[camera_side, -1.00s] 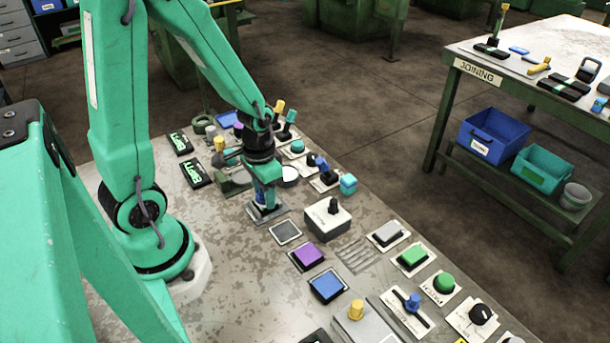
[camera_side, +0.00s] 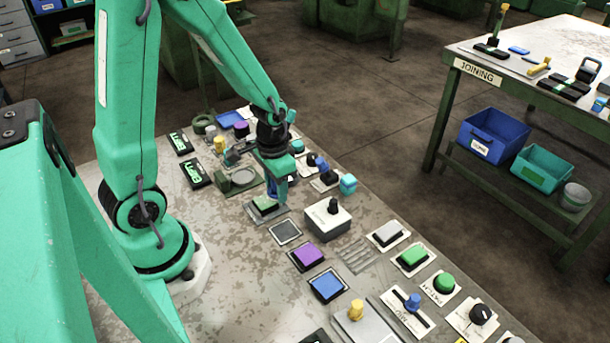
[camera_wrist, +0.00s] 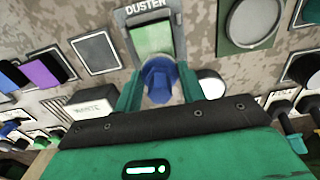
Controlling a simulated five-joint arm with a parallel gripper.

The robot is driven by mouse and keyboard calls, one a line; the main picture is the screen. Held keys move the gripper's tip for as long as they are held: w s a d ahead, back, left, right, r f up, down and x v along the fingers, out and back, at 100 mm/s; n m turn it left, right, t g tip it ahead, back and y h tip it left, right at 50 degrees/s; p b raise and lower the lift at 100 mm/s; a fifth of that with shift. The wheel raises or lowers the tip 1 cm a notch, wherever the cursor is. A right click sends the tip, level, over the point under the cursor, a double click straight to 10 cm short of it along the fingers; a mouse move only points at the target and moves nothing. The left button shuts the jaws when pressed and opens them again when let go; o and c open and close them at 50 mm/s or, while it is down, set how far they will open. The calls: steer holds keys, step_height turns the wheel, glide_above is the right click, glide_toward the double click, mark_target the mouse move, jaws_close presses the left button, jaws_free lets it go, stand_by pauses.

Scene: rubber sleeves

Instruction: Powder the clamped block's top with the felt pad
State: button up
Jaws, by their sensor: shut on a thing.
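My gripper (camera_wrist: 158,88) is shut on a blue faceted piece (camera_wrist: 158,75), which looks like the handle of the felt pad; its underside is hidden. My gripper also shows in the side view (camera_side: 278,190), a little above the bench. Just beyond the blue piece in the wrist view is a pale green rectangle (camera_wrist: 152,38) in a grey frame labelled DUSTER. That green rectangle lies just left of my gripper in the side view (camera_side: 265,204). I cannot tell for certain which thing is the clamped block.
A green-framed holder with a round grey face (camera_side: 243,178) stands left of my gripper. A pale box with a black knob (camera_side: 328,216) stands to the right. A dark square plate (camera_side: 286,232), a purple block (camera_side: 307,255) and a blue block (camera_side: 327,284) lie nearer the camera.

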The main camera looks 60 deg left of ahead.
steer(key=shift+w, duration=0.15)
steer(key=shift+w+f, duration=0.1)
steer(key=shift+w, duration=1.3)
step_height(320, 180, up, 6)
stand_by(0.6)
steer(key=shift+r, duration=1.55)
